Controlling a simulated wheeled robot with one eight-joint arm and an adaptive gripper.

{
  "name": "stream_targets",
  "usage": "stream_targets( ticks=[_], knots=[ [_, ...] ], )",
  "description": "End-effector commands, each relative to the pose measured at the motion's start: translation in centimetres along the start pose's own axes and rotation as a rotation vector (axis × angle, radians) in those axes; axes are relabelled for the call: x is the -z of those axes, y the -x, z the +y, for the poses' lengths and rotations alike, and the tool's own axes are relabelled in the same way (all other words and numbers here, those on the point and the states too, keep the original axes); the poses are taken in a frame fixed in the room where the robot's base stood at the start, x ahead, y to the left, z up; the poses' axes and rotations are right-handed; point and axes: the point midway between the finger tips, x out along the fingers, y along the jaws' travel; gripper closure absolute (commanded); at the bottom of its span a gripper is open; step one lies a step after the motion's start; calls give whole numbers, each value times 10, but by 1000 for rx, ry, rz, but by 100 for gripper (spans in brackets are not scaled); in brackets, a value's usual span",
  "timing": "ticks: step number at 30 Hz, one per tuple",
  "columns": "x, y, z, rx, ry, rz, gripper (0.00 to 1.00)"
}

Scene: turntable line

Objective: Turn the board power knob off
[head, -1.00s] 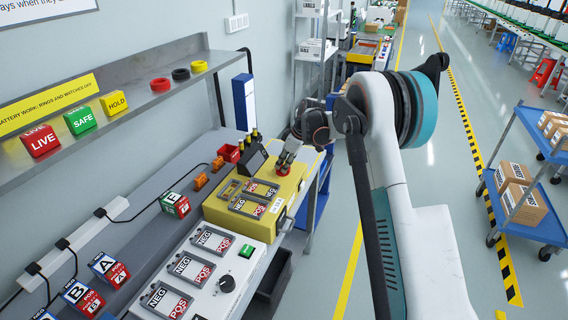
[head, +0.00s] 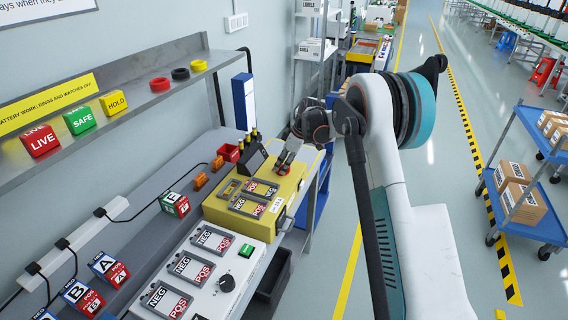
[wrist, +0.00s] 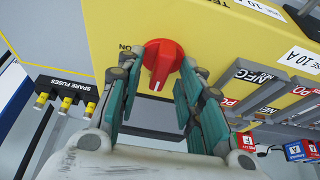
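A red knob (wrist: 163,62) sits on the face of a yellow box (wrist: 215,45). Its white pointer line points down in the wrist view, and an ON label (wrist: 125,48) is beside it at the left. In the wrist view my gripper (wrist: 168,62) has its two fingers apart, one on each side of the knob. I cannot tell whether the pads touch it. In the head view my gripper (head: 287,155) is over the far end of the yellow box (head: 225,213). A white panel (head: 250,258) nearer to me bears a black knob (head: 227,283).
A SPARE FUSES holder (wrist: 65,87) is left of the knob. Labelled blocks, such as block A (head: 109,268), stand on the bench. A shelf (head: 130,95) runs along the wall.

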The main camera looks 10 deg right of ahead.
Motion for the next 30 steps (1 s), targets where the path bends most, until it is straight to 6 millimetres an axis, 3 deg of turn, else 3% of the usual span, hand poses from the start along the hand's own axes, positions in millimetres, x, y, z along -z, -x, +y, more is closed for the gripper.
stream_targets(
  ticks=[8, 21, 30],
  knots=[
    [0, 12, 0, 0, -1, 0, 66],
    [0, 95, 0, 0, -1, 0, 66],
    [0, 119, 0, 0, -1, 0, 66]
  ],
)
